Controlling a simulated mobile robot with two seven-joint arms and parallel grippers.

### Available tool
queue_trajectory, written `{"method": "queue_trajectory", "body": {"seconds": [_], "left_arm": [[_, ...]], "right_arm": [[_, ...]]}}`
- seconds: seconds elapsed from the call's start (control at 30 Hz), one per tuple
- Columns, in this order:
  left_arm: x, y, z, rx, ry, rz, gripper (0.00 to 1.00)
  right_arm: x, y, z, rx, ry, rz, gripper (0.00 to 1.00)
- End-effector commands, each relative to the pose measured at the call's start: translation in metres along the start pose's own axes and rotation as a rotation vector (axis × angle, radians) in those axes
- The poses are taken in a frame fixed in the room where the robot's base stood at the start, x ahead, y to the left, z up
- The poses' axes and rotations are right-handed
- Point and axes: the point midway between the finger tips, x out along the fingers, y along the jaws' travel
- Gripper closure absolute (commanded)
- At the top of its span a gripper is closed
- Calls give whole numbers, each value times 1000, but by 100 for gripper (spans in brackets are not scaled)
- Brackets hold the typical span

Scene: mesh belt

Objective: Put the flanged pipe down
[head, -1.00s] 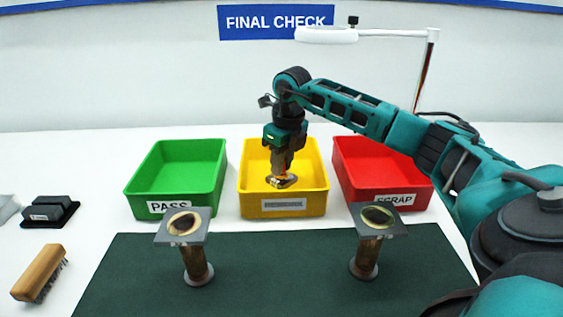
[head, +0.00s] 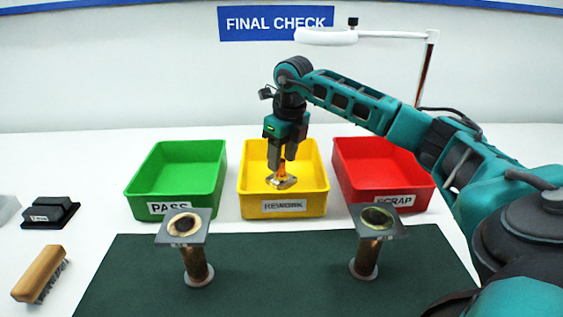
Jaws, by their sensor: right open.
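A copper-coloured flanged pipe (head: 282,182) is in the yellow REWORK bin (head: 283,207), with its flange and a short upper part showing. My right gripper (head: 281,163) is just above it, pointing down, with its two fingers apart around the top of the pipe. The bin's front wall hides the lower part of the pipe, so I cannot tell what it rests on. Two more flanged pipes stand upright on the dark green mat (head: 280,270), one at left (head: 196,262) and one at right (head: 364,258). My left gripper is out of the picture.
The green PASS bin (head: 135,190) is left of the yellow one and the red SCRAP bin (head: 425,183) is right of it. A lamp (head: 327,36) reaches over at the back. A wooden brush (head: 38,273) and a black block (head: 48,212) lie at the left.

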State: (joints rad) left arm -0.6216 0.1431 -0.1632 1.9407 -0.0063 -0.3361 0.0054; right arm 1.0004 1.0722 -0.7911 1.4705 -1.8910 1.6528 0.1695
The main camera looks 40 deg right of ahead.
Motion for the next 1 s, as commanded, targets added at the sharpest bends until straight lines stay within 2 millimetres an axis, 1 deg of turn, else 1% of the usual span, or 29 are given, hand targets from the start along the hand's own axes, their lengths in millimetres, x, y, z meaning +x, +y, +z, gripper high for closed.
{"method": "queue_trajectory", "body": {"seconds": [0.03, 0.2, 0.3, 0.4, 0.5, 0.6, 1.0], "left_arm": [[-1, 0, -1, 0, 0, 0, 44], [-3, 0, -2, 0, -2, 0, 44], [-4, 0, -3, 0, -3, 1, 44], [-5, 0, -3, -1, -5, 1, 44], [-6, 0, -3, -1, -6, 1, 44], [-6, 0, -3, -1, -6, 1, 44], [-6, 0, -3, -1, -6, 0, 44]], "right_arm": [[-13, 0, 1, 0, -7, -1, 52], [-52, 0, 1, -1, -6, -1, 52], [-71, 0, 1, 1, -5, -1, 52], [-85, 0, 1, 1, -3, 0, 52], [-94, 0, 1, 1, -3, 0, 52], [-98, 0, 0, 1, 0, 0, 52], [-99, 0, 0, 1, 0, 0, 52]]}}
